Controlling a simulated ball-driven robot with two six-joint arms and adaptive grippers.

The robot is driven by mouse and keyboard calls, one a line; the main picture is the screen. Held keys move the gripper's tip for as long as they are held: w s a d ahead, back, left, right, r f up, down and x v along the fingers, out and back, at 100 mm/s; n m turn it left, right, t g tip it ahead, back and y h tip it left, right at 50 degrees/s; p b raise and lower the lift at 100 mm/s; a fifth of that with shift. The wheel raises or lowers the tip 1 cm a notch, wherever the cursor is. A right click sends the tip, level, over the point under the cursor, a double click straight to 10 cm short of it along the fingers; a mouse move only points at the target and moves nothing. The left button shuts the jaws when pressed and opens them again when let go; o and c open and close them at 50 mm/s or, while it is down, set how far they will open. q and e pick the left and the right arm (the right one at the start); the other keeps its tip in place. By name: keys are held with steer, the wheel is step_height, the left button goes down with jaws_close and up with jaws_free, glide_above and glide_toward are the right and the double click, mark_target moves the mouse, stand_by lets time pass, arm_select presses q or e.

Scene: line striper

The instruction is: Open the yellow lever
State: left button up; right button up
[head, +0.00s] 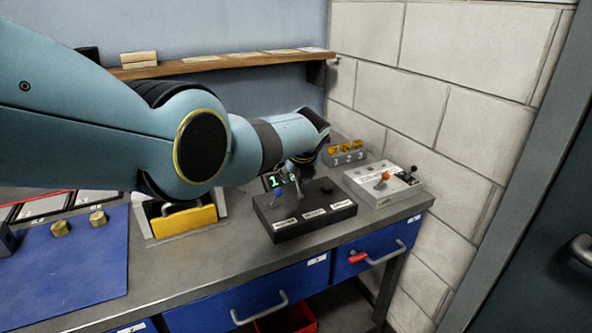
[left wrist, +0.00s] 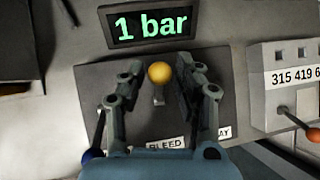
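The yellow lever (left wrist: 160,73) shows in the left wrist view as a yellow ball on a short grey stem, standing on a dark control box by a label reading BLEED. My left gripper (left wrist: 161,80) is open, with one finger on each side of the yellow ball and a small gap to each. In the head view my left gripper (head: 290,182) is over the black control box (head: 305,222), and my arm hides the yellow lever there. My right gripper is in neither view.
A blue-knobbed lever (left wrist: 93,154) stands left of my gripper. A green display (left wrist: 152,26) reads 1 bar. A pale box with an orange-red lever (head: 385,176) stands to the right, near the brick wall.

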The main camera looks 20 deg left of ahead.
arm_select(q)
steer(key=v, duration=1.2)
steer(key=shift+a, duration=0.1)
